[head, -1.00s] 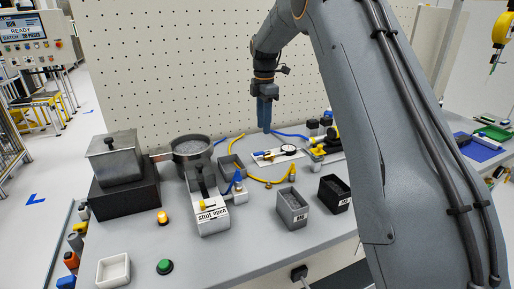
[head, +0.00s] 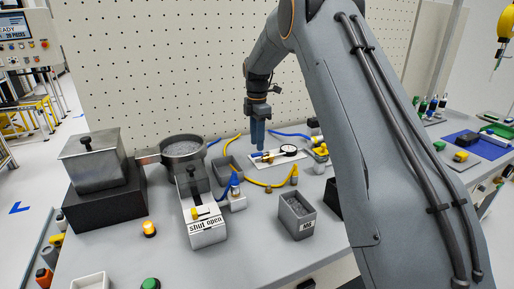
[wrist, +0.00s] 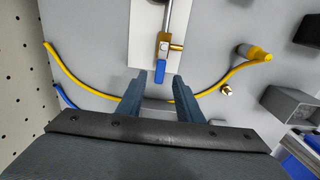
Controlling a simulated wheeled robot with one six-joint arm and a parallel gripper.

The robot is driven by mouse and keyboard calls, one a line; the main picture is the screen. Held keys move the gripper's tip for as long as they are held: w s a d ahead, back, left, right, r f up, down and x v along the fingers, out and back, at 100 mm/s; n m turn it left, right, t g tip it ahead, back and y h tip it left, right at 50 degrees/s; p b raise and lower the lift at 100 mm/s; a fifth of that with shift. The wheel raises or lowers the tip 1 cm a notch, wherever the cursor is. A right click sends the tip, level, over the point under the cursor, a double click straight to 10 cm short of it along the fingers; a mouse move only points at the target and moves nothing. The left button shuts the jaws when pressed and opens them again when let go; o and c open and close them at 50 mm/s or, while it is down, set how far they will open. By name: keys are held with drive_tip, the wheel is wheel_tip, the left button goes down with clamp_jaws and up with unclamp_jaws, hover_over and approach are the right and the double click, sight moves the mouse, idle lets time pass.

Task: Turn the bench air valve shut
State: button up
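The bench air valve is a small brass body (wrist: 164,46) with a blue lever (wrist: 160,71), mounted on a white plate (wrist: 144,45) on the bench. In the wrist view the lever points toward my gripper, in line with the metal pipe. My gripper (wrist: 160,82) is open; its two blue-grey fingertips stand either side of the lever's end, with gaps on both sides. In the head view my gripper (head: 257,147) points straight down over the left end of the white plate (head: 294,158), and the valve is partly hidden there.
A round gauge (head: 288,150) sits on the plate. A yellow hose (wrist: 87,86) curves across the bench. A grey bin (head: 297,216), a box labelled "shut open" (head: 206,233) and a pan (head: 183,150) stand nearby. The pegboard (head: 160,70) rises behind.

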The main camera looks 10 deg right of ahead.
sight(257, 154)
drive_tip(key=shift+f+p, duration=0.3)
drive_tip(key=shift+f, duration=1.5)
clamp_jaws()
